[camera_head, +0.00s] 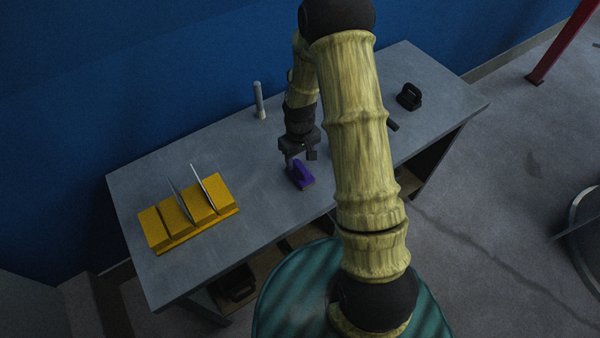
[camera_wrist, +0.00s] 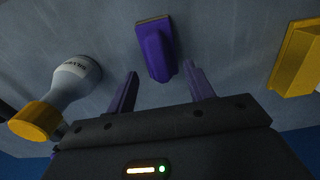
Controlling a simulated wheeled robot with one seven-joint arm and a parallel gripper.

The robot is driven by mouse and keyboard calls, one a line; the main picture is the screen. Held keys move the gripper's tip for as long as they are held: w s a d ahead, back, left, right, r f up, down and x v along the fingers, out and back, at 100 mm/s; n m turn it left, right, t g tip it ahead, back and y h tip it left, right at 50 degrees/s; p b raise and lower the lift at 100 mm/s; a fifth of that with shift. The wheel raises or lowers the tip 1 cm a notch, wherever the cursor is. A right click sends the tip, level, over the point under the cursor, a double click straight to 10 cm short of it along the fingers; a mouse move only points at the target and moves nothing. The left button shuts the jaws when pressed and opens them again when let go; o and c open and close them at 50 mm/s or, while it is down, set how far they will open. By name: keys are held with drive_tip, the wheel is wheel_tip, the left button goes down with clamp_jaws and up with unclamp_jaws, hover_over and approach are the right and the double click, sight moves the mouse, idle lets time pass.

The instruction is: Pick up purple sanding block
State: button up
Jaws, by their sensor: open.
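The purple sanding block (camera_head: 302,175) lies on the grey table (camera_head: 260,215), near its front edge in the head view. In the wrist view the purple sanding block (camera_wrist: 157,50) is at the top centre, beyond the fingertips and roughly between their lines. My gripper (camera_head: 294,160) is just behind and above the block in the head view. In the wrist view my gripper (camera_wrist: 160,80) has its two purple fingers spread apart, with nothing held. I cannot tell the exact height gap between fingers and block.
A yellow slotted rack (camera_head: 190,214) with thin upright plates stands left. A black handled object (camera_head: 409,96) sits far right.

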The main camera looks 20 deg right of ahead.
sight(300, 166)
wheel_tip(300, 166, down, 5)
drive_tip(key=b, duration=0.3)
drive_tip(key=shift+s+d+r, duration=0.1)
clamp_jaws()
idle(0.4)
